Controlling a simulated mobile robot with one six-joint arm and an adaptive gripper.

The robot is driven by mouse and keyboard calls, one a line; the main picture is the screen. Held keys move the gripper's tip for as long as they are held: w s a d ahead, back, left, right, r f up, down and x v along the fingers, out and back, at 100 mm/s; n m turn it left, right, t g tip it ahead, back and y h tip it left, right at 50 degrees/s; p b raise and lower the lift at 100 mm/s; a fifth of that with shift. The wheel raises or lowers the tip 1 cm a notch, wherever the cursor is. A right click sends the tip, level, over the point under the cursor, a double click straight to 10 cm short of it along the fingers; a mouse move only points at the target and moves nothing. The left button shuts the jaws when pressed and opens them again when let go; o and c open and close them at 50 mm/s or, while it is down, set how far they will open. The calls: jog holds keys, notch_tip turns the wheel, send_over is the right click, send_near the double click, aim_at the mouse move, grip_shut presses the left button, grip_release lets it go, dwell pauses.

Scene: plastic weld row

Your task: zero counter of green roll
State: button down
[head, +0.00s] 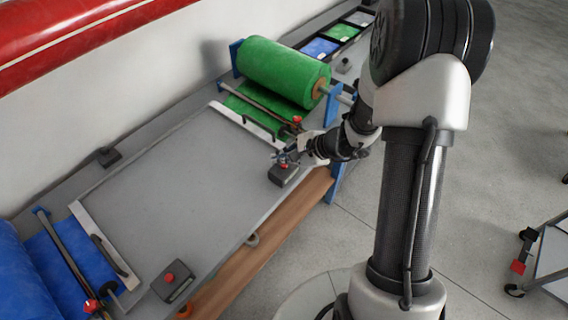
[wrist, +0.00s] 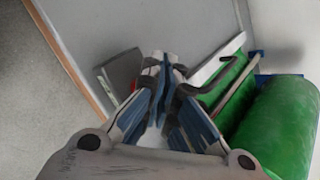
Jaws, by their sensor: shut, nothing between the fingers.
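The green roll (head: 280,72) sits on its stand at the far end of the grey table, and it also shows at the right of the wrist view (wrist: 275,125). A small dark counter box (head: 283,175) with a red button stands on the table near that roll. It shows in the wrist view (wrist: 122,70), just beyond the fingers, which partly hide its red button. My gripper (head: 284,159) is shut and empty, with its fingertips over or beside the button; it also shows in the wrist view (wrist: 161,62). I cannot tell whether the tips touch the button.
A second counter box (head: 172,281) with a red button stands near the blue roll (head: 18,280) at the near end. The table's middle (head: 170,180) is clear. A cart (head: 545,265) stands at the right.

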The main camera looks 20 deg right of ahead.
aim_at(283, 167)
jog(key=shift+f, duration=0.1)
jog(key=shift+f+b, duration=0.4)
jog(key=shift+b, duration=0.3)
jog(key=shift+f+b, duration=0.45)
jog(key=shift+b, duration=0.1)
dwell(0.4)
jog(key=shift+r, duration=0.1)
jog(key=shift+r+p, duration=0.5)
jog(key=shift+r, duration=0.35)
jog(key=shift+r+p, duration=1.65)
jog(key=shift+r, duration=0.85)
